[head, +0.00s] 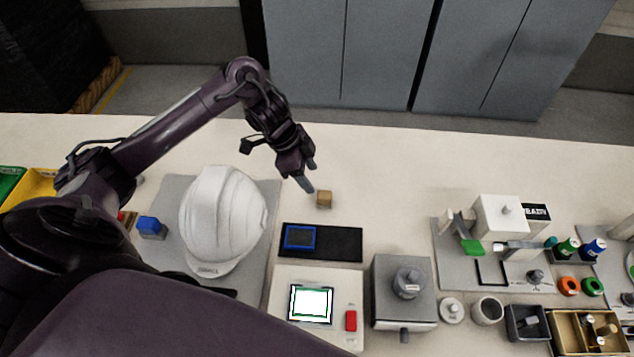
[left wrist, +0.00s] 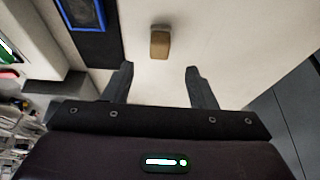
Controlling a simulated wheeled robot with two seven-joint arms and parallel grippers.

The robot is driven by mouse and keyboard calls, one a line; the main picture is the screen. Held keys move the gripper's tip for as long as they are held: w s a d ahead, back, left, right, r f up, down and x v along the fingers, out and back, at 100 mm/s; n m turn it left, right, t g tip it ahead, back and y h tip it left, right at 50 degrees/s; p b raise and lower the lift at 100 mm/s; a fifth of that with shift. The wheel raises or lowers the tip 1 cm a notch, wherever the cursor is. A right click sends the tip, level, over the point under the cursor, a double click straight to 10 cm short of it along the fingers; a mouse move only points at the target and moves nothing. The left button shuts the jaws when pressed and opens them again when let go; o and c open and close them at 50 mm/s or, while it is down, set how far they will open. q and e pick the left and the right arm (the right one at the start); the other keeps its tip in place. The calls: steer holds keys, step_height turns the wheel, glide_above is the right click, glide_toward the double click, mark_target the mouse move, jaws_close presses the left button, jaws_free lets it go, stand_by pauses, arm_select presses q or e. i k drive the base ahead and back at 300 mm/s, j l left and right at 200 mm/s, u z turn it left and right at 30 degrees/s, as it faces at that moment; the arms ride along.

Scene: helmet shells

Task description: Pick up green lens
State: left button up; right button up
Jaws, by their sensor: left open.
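A flat green piece (head: 472,247), which may be the green lens, sits at the end of a small holder on the grey mat at the right in the head view. I cannot tell its exact shape. My left gripper (head: 309,178) is open and empty above the table, well to the left of the green piece. In the left wrist view its two fingers (left wrist: 158,88) are spread apart with nothing between them. A small tan block (head: 323,199) lies just beyond the fingertips; it also shows in the left wrist view (left wrist: 159,43). My right gripper is not in view.
A white helmet (head: 222,215) stands on a grey mat at left. A blue-framed piece (head: 300,237) lies on a black mat. A grey device (head: 404,288), an orange ring (head: 568,286), a green ring (head: 592,286) and parts trays (head: 528,322) stand at right. The back table strip is clear.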

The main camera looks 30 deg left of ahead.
mark_target(312, 303)
steer(key=k, duration=2)
